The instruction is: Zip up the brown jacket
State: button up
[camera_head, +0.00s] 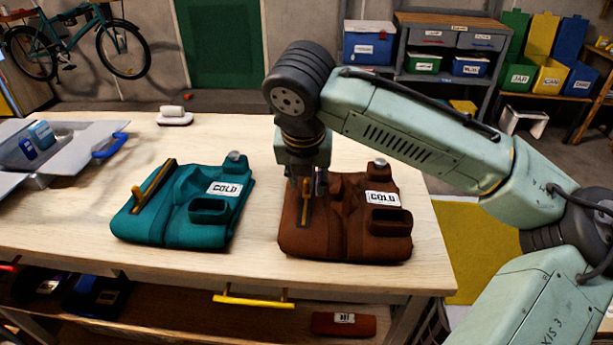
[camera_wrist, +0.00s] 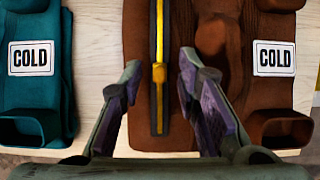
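The brown jacket (camera_head: 347,240) lies folded on the table, with a white COLD label (camera_head: 382,199). Its zip is a dark strip with a yellow line, running lengthwise on the jacket's left part. The yellow zip pull (camera_wrist: 159,73) sits on this strip in the wrist view. My gripper (camera_head: 306,188) is over the left part of the jacket. In the wrist view my gripper (camera_wrist: 158,78) is open, its fingers either side of the pull with gaps. The head view partly hides the zip behind my gripper.
A teal jacket (camera_head: 180,225) with its own zip and COLD label lies left of the brown one. A grey tray (camera_head: 75,150) with blue items is at far left, and a white brush-like item (camera_head: 174,116) at the back. Bare wood separates the jackets.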

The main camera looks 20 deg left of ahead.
grip_shut()
dwell(0.7)
